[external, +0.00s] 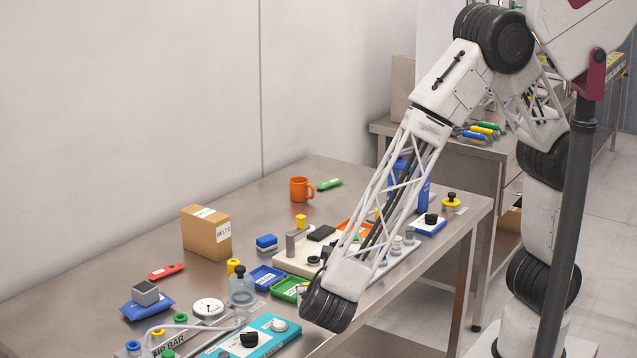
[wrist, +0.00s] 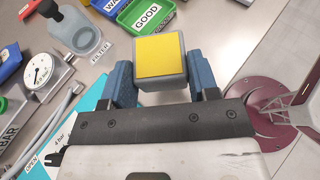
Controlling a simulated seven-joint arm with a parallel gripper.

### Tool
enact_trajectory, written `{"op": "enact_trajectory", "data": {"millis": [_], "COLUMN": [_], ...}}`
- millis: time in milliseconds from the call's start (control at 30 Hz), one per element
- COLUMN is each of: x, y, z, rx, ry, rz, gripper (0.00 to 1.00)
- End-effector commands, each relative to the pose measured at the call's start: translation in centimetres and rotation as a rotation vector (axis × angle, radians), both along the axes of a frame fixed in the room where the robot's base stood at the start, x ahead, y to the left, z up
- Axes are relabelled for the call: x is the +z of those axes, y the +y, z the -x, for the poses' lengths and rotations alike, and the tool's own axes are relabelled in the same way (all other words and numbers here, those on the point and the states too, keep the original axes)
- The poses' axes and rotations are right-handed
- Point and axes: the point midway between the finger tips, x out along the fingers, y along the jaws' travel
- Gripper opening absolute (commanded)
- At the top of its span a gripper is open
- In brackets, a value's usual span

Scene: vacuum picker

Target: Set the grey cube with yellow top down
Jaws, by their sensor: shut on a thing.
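In the wrist view, the grey cube with yellow top (wrist: 161,56) sits between the two blue fingers of my gripper (wrist: 160,76). The fingers are shut on its sides, and its yellow face is toward the camera. A green tray labelled GOOD (wrist: 128,18) lies just beyond the cube to the upper left. In the external view, my wrist is low near the front table edge, beside the green tray (external: 287,290). It largely hides my fingers and the held cube there. I cannot tell the cube's height above the table.
A blue tray (external: 267,276) is beside the green one. A teal panel (external: 255,338), a clear filter bottle (external: 241,287) and a gauge (external: 208,308) stand to the left. Another grey cube (external: 145,293) rests on a blue packet. The back left of the table is fairly clear.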

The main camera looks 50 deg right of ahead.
Motion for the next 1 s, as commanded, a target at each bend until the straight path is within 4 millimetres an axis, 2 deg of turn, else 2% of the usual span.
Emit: {"op": "enact_trajectory", "data": {"millis": [367,800,1000], "x": [-0.6,-4.4,-5.1], "y": [0.0,0.0,0.0], "z": [0.0,0.0,0.0], "rx": [0.001,-0.001,-0.001], "ry": [0.002,0.002,0.001], "rz": [0.004,0.003,0.001], "gripper": [0.30,0.30,0.30]}}
